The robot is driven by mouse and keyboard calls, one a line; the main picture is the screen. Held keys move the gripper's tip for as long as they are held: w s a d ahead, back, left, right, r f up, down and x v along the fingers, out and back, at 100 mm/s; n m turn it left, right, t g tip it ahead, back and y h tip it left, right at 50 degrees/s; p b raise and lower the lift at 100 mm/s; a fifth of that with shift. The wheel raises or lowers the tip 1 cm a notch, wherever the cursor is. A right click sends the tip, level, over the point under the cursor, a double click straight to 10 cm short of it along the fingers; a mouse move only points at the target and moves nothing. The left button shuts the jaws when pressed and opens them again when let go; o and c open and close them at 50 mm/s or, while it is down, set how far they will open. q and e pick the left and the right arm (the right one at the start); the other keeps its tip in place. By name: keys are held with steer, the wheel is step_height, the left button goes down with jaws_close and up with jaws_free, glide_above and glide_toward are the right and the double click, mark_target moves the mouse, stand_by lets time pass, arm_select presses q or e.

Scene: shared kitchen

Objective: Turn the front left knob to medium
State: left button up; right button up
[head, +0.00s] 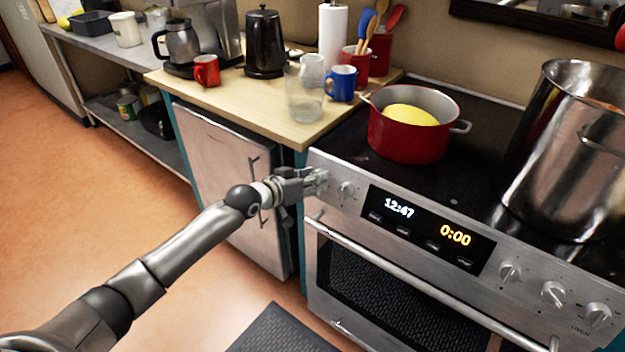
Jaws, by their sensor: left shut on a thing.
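The stove's front panel (480,265) has knobs on both sides of a lit display. My left gripper (318,181) reaches in from the left to the panel's left end. It is shut on the leftmost knob, which its fingers mostly hide, so I cannot read that knob's setting. A second knob (347,190) shows just right of my fingers, apart from them. My right gripper is out of view.
A red pot (405,140) with something yellow in it stands on the cooktop's left side. A large steel pot (565,150) stands on the right. The oven handle (420,285) runs below the panel. A wooden counter (245,107) with mugs adjoins on the left.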

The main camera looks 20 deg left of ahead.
arm_select(q)
steer(key=shift+f+m, duration=0.1)
steer(key=shift+m, duration=0.5)
steer(key=o, duration=1)
steer(key=v, duration=1.2)
